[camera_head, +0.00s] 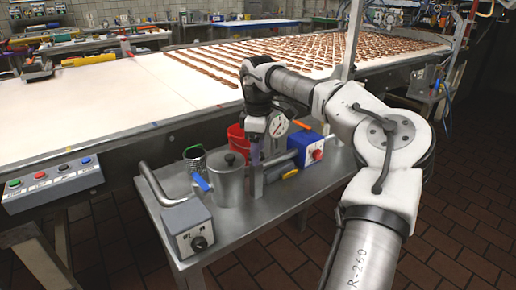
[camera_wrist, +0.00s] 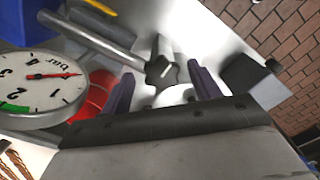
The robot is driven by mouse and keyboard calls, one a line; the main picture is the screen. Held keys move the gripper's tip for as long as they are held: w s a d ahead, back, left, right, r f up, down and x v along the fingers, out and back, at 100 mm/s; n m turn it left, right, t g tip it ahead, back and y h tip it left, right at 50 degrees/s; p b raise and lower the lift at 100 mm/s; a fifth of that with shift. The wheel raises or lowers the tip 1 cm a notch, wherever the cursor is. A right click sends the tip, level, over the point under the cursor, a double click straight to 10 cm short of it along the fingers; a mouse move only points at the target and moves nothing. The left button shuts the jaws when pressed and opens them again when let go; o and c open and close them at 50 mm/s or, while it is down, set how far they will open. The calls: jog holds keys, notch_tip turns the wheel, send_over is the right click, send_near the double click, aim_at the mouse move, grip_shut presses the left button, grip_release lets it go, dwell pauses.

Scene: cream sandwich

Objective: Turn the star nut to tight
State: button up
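The star nut (camera_wrist: 161,72) is a dark grey, star-shaped knob in the middle of the wrist view, at the end of a grey metal pipe or post. My gripper (camera_wrist: 164,80) is open, with one purple finger on each side of the nut and visible gaps between. I cannot tell whether the fingertips reach down to its level. In the head view my gripper (camera_head: 257,163) points down over the steel side table, close to the gauge. The nut cannot be made out there. A pressure gauge (camera_wrist: 42,88) marked "bar" has a red needle and a green band.
The side table (camera_head: 245,222) is crowded: a lidded steel pot (camera_head: 228,182) with a blue handle, a red container (camera_head: 238,139), a blue box (camera_head: 306,149) and a grey switch box (camera_head: 188,229) stand close around my gripper. The conveyor (camera_head: 140,95) runs behind.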

notch_tip(320, 180, up, 14)
jog(key=shift+f, duration=0.15)
dwell(0.6)
